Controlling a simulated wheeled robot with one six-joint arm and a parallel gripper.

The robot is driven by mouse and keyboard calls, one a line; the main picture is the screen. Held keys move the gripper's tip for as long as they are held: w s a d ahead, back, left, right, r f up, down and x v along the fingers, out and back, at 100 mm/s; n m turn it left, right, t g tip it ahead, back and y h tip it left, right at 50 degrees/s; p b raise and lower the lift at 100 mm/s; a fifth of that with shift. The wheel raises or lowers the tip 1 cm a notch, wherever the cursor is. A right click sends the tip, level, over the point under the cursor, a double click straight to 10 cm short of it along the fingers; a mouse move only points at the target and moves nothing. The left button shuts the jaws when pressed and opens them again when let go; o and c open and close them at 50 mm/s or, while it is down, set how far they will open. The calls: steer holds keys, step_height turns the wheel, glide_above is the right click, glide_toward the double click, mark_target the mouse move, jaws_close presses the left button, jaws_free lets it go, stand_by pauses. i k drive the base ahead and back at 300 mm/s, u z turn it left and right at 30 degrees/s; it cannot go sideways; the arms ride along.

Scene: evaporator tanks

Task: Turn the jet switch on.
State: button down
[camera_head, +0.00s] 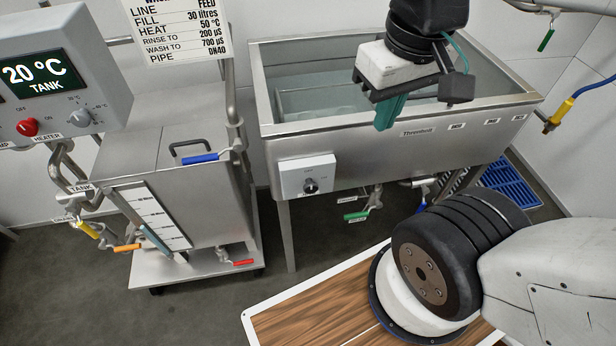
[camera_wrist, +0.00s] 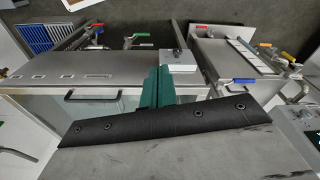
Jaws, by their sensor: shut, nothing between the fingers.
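The jet switch is most likely the black rotary knob (camera_head: 310,186) on a pale control box (camera_head: 295,175) on the front wall of the steel sink (camera_head: 375,152). The lettering around the knob is too small to read. The box also shows in the wrist view (camera_wrist: 180,61), just beyond the fingers, its knob not clear. My gripper (camera_head: 384,120) has teal fingers, shut and empty. It hangs over the sink's front rim, above and to the right of the box, apart from it. The fingers also show in the wrist view (camera_wrist: 158,88).
A steel tank (camera_head: 185,190) with coloured valve handles stands left of the sink. A display panel (camera_head: 60,75) with a red heater knob is at upper left. A green-handled valve (camera_head: 356,216) hangs below the sink. The space before the box looks clear.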

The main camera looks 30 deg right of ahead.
mark_target(310, 187)
steer(key=u, duration=1.8)
steer(key=k, duration=1.15)
steer(key=z, duration=1.65)
